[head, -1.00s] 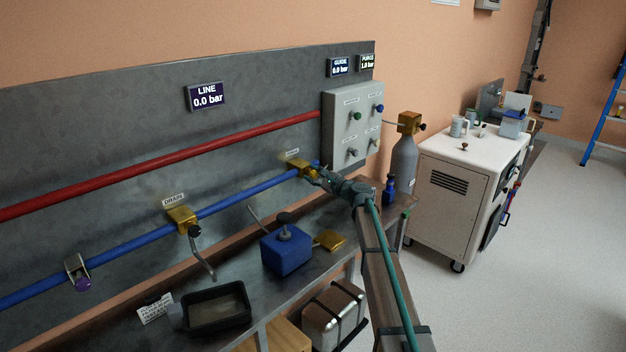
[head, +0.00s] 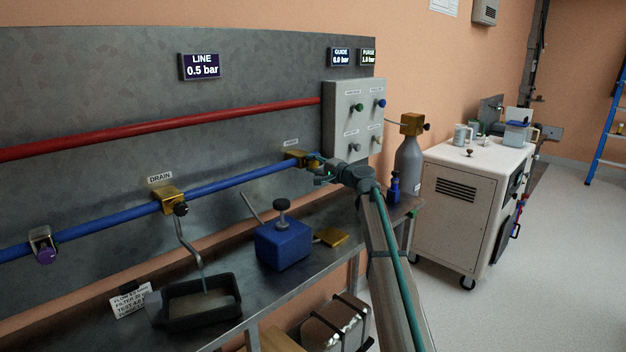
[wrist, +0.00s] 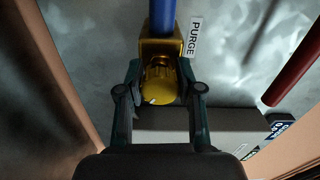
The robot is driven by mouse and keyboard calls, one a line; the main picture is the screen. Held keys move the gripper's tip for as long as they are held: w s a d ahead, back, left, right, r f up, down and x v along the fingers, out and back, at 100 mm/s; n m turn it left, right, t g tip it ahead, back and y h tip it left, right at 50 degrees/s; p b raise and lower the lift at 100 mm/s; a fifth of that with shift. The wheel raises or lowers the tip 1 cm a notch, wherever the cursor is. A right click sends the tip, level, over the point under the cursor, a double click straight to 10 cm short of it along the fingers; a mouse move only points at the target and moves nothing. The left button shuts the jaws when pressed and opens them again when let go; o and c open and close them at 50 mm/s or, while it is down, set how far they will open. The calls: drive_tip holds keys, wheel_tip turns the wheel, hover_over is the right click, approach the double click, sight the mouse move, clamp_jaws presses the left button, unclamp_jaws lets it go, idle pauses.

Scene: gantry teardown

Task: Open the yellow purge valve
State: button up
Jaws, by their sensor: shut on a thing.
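The purge valve has a brass body (wrist: 158,46) on the blue pipe, beside a PURGE label (wrist: 194,37) in the wrist view. Its round yellow knob (wrist: 159,88) sits between my fingers. My gripper (wrist: 160,97) is shut on the knob, one finger on each side. In the head view the valve body (head: 296,157) is at the right end of the blue pipe, and my gripper (head: 320,168) reaches it from the right; the knob is largely hidden there. The LINE display (head: 201,66) reads 0.5 bar; the PURGE display (head: 368,57) appears to read 1.0 bar.
The drain valve (head: 172,200) is on the blue pipe to the left, its spout above a black tray (head: 202,303). A blue box (head: 283,244) stands on the bench. A grey control box (head: 352,120), a gas cylinder (head: 408,163) and a white cart (head: 470,210) are near my arm.

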drive_tip(key=n+b, duration=0.2)
drive_tip(key=b, duration=0.1)
drive_tip(key=n+b, duration=0.2)
drive_tip(key=b, duration=0.1)
drive_tip(key=shift+f, duration=0.35)
drive_tip(key=n+b, duration=0.2)
drive_tip(key=shift+r+n, duration=0.2)
drive_tip(key=shift+n, duration=0.1)
drive_tip(key=shift+r+b, duration=0.1)
drive_tip(key=shift+b, duration=0.25)
drive_tip(key=o, duration=1.2)
drive_tip(key=shift+c, duration=0.2)
